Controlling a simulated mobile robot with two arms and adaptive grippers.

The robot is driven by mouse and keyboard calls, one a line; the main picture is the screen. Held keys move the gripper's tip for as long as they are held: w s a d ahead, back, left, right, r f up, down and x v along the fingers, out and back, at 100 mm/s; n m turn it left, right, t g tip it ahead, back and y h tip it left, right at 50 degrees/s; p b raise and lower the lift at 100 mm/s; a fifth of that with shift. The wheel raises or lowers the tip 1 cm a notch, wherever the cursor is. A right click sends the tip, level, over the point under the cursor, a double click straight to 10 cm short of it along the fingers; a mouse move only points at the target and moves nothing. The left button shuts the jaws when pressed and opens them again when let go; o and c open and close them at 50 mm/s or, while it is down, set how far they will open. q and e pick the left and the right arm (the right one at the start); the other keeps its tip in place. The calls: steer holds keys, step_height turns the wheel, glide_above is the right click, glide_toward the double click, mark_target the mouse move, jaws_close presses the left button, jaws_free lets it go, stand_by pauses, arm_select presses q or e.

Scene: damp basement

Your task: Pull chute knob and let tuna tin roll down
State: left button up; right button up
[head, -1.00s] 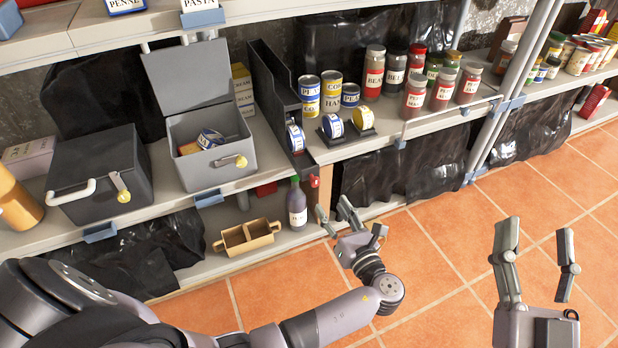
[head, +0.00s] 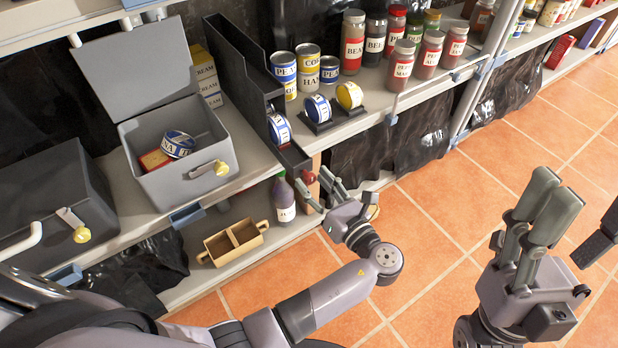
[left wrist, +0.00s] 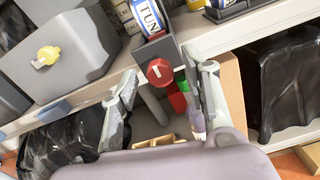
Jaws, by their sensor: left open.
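The dark chute (head: 240,75) slopes down toward the front edge of the shelf. A blue-and-white tuna tin (head: 279,129) stands on its rim near the chute's lower end; it also shows in the left wrist view (left wrist: 150,15). The red chute knob (left wrist: 160,72) is at the chute's front end and shows small in the head view (head: 308,177). My left gripper (head: 312,184) is open, its fingers on either side of the knob in the left wrist view, with no clear contact. My right gripper (head: 551,192) is at the right, away from the shelf; its finger gap is unclear.
A grey open-lidded box (head: 190,185) holding a tin stands left of the chute. Two tins sit on a black stand (head: 335,120) to the right. A bottle (head: 285,200) and a tan divided tray (head: 234,243) are below. The tiled floor (head: 440,230) is clear.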

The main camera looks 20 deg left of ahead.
arm_select(q)
steer(key=shift+c, duration=0.6)
jaws_close()
stand_by(0.3)
